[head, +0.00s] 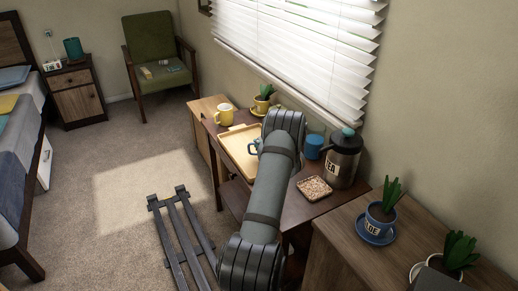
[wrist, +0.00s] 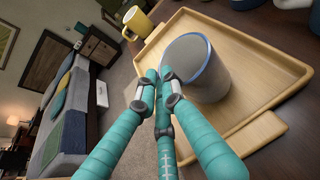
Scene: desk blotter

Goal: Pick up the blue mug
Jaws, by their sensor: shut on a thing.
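In the wrist view, the blue mug (wrist: 205,75) has a blue rim and a greyish body, and it is tilted in the picture over the tray. My gripper (wrist: 156,80) has its teal fingers drawn together at the mug's left side, shut on it. The exact contact is partly hidden by the fingers, and I cannot tell whether the mug touches the tray. In the head view, a bit of my teal gripper (head: 255,146) shows over the tray, and my arm hides most of the grasp. A blue cup-like thing (head: 314,146) stands to the right of my arm.
The wooden tray (head: 232,146) lies on the desk. A yellow mug (head: 224,115) and a potted plant (head: 262,101) stand behind it. Blinds hang above the desk.

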